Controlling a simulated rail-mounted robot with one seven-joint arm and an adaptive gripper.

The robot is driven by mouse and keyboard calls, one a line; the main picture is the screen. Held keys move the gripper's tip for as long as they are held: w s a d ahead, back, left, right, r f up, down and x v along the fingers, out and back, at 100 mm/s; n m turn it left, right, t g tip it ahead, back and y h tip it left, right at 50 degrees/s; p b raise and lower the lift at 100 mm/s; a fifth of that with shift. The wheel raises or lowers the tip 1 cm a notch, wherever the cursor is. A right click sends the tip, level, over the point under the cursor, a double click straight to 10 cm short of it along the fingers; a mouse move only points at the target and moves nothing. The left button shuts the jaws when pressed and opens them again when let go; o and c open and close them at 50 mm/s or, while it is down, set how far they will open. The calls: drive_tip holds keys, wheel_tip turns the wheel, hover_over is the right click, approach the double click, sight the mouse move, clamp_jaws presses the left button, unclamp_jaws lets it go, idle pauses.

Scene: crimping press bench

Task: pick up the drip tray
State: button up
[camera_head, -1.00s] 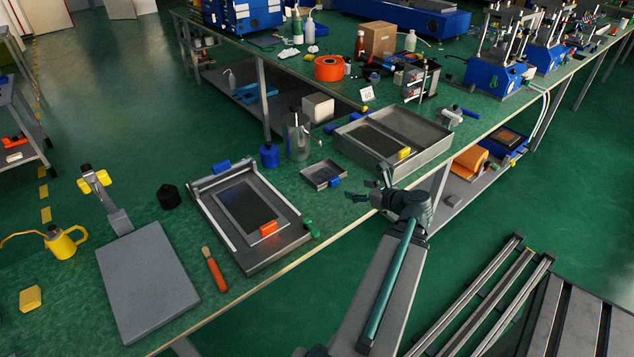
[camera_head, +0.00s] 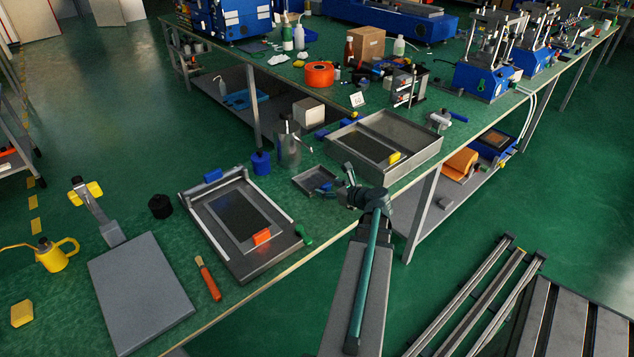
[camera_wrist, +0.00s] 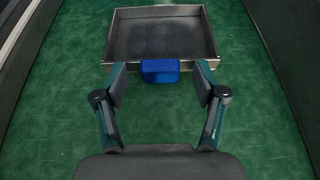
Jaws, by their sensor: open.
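The drip tray is a small shallow grey metal tray (camera_head: 308,180) with a blue handle on its front side, lying on the green bench top. In the wrist view the tray (camera_wrist: 160,38) lies straight ahead, with its blue handle (camera_wrist: 160,71) facing me. My gripper (camera_wrist: 161,84) is open, its two fingers at the left and right of the handle with a gap on each side. I cannot tell whether the fingertips touch the tray's front wall. In the head view my gripper (camera_head: 338,186) is at the tray's right side and partly hides the handle.
The bench's front edge is close.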

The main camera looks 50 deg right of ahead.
drive_tip(key=shift+w+f, duration=0.1)
drive_tip(key=shift+c, duration=0.2)
drive_tip(key=c, duration=1.3)
drive_tip(key=shift+o, duration=0.2)
